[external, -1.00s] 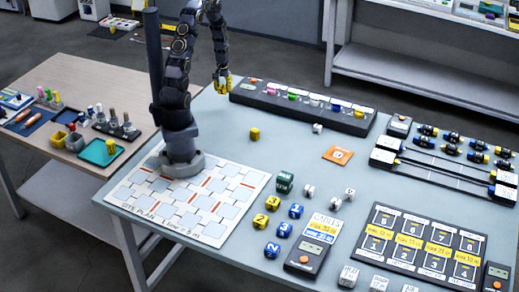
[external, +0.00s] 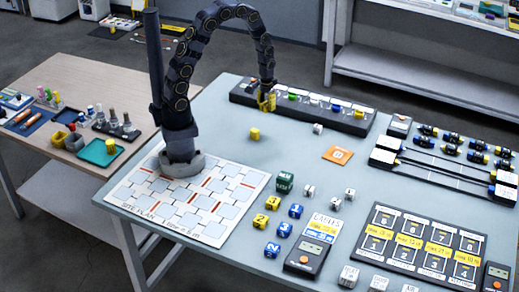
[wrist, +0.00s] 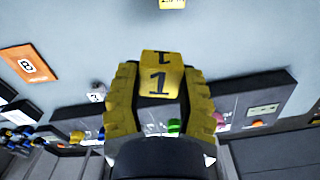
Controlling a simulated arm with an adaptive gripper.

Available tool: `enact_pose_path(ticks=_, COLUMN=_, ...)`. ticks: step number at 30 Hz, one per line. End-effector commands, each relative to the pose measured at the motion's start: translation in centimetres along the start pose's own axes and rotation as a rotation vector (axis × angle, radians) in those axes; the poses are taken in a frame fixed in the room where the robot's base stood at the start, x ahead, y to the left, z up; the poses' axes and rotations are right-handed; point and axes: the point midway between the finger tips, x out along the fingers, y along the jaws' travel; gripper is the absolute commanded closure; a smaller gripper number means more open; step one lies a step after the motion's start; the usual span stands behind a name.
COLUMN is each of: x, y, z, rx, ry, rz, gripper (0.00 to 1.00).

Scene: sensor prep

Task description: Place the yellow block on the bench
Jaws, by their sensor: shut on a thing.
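My gripper (external: 267,106) has yellow fingers and points down at the left part of the long black tray (external: 235,96). In the wrist view, my gripper (wrist: 160,100) is shut on a yellow block (wrist: 158,82) with a black 1 on its faces. In the external view the held block is hard to tell from the yellow fingers. Whether it touches anything below cannot be told. Another yellow block (external: 254,134) sits on the blue-grey bench (external: 215,120), in front of the tray; its edge also shows at the top of the wrist view (wrist: 172,4).
The black tray holds several coloured pieces, including a green one (external: 292,97). A white cube (external: 318,129) and an orange card (external: 337,155) lie on the bench. Numbered dice (external: 273,202) and panels stand nearer the front. The bench around the loose yellow block is clear.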

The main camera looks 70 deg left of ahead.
Motion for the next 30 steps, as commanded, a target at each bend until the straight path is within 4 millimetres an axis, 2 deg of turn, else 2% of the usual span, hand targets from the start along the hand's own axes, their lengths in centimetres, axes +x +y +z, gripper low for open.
enact_pose_path(ticks=1, x=-0.1, y=2.5, z=0.9, rx=0.062, ry=-0.002, rz=-0.002, gripper=0.89)
enact_pose_path(ticks=6, x=-0.2, y=9.1, z=4.3, rx=0.23, ry=-0.007, rz=-0.004, gripper=0.89)
enact_pose_path(ticks=11, x=-0.5, y=14.5, z=8.7, rx=0.386, ry=-0.009, rz=-0.005, gripper=0.89)
enact_pose_path(ticks=15, x=-0.6, y=18.1, z=13.2, rx=0.522, ry=-0.011, rz=-0.009, gripper=0.89)
enact_pose_path(ticks=21, x=-0.8, y=21.8, z=20.4, rx=0.715, ry=-0.012, rz=-0.015, gripper=0.89)
enact_pose_path(ticks=24, x=-0.9, y=22.9, z=24.2, rx=0.81, ry=-0.011, rz=-0.016, gripper=0.89)
enact_pose_path(ticks=30, x=-1.1, y=23.7, z=31.6, rx=0.996, ry=-0.005, rz=-0.02, gripper=0.89)
